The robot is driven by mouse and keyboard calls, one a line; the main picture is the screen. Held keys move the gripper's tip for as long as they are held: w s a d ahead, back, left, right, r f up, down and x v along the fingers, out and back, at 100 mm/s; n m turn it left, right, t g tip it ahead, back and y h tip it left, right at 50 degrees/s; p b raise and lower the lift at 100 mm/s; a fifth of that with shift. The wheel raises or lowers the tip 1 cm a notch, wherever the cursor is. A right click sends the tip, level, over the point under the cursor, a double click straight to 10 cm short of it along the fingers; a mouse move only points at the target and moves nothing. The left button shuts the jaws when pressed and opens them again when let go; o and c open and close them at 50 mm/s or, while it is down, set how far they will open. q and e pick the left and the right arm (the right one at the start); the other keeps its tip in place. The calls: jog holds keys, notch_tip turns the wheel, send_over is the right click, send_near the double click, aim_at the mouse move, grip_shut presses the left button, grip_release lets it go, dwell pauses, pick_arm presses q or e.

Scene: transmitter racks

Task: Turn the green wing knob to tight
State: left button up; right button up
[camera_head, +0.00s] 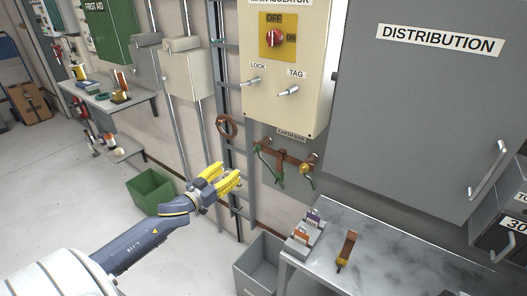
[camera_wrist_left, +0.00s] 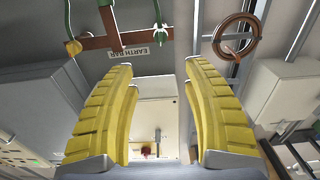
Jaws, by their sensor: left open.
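The brown earth bar (camera_head: 287,160) hangs on the wall below the cream isolator box, with green cables (camera_head: 264,178) and a yellow-ended clamp or cable end (camera_head: 305,170) on it. The bar also shows upside down at the top of the left wrist view (camera_wrist_left: 98,42). My left gripper (camera_head: 232,180), with yellow fingers, is open and empty, left of and slightly below the bar, apart from it. Its fingers also show in the left wrist view (camera_wrist_left: 157,80). My right gripper is not in view.
The isolator box (camera_head: 288,65) has a red rotary switch and two small levers. A grey distribution cabinet (camera_head: 420,110) stands right. A coiled brown ring (camera_head: 226,126) hangs at the ladder rack. A grey bench (camera_head: 375,250) and grey bin (camera_head: 262,262) lie below.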

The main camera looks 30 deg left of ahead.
aim_at(255, 151)
pick_arm(q)
jog(key=w, duration=0.5)
jog(key=w+d, duration=0.1)
jog(key=w, duration=1)
jog(key=shift+w+d, duration=0.15)
jog(key=shift+w, duration=0.15)
